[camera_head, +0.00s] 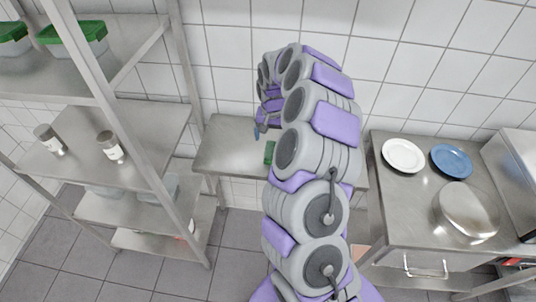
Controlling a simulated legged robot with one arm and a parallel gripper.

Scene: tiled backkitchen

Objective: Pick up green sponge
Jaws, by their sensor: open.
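The green sponge (269,152) lies on the low steel table in the middle. Its right side is hidden behind my arm, so only a narrow green strip shows. My gripper (261,129) is at the far end of my arm, in front of the wall and over the table. It appears small and partly covered by my own links. It is open, with nothing seen in it. In the picture it sits just above and left of the sponge, apart from it. I cannot tell its exact height over the table.
A steel shelf rack (137,77) stands at the left, with jars and green-lidded boxes. At the right, a steel counter (400,218) holds a white plate (403,155), a blue plate (452,161) and a round metal object (466,209). The low table (225,147) is clear left of the sponge.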

